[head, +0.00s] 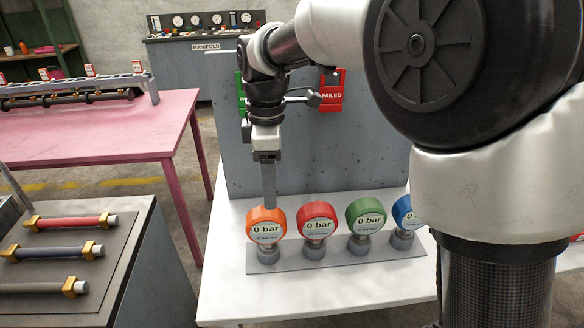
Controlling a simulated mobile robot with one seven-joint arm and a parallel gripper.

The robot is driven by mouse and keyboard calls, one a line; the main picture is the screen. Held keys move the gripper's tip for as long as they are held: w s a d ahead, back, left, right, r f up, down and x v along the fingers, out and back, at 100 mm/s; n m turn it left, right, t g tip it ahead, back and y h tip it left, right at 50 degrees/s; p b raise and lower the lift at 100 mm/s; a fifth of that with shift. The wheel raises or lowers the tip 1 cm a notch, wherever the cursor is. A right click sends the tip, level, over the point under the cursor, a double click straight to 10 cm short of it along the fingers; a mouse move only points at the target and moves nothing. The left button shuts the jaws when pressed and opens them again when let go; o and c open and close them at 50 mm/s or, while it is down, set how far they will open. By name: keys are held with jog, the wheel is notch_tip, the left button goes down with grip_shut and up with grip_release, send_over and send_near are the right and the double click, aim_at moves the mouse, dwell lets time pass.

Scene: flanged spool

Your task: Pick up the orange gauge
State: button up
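The orange gauge (266,228) stands upright at the left end of a row on a grey plate, its white dial reading 0 bar. My gripper (269,203) points straight down at the top of the orange gauge. The finger's lower end meets or passes behind the gauge's upper rim; I cannot tell whether it touches. Only one finger shows from this side, so the opening between the fingers is hidden.
A red gauge (317,222) stands close to the right, then a green gauge (366,217) and a blue gauge (404,213), partly covered by my arm. The grey plate (340,262) lies on a white table (225,290). A grey upright panel (330,150) stands behind.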

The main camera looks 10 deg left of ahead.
aim_at(267, 237)
jog(key=shift+n, duration=0.3)
jog(key=f, duration=0.4)
jog(key=f+b, duration=0.1)
jog(key=f, duration=0.3)
jog(key=a+f, duration=0.1)
jog(key=f, duration=0.4)
jog(key=shift+f, duration=0.1)
jog(key=f, duration=0.3)
jog(key=f+b, duration=0.1)
jog(key=f, duration=0.1)
jog(key=shift+a, duration=0.25)
jog(key=shift+w, duration=0.1)
grip_shut()
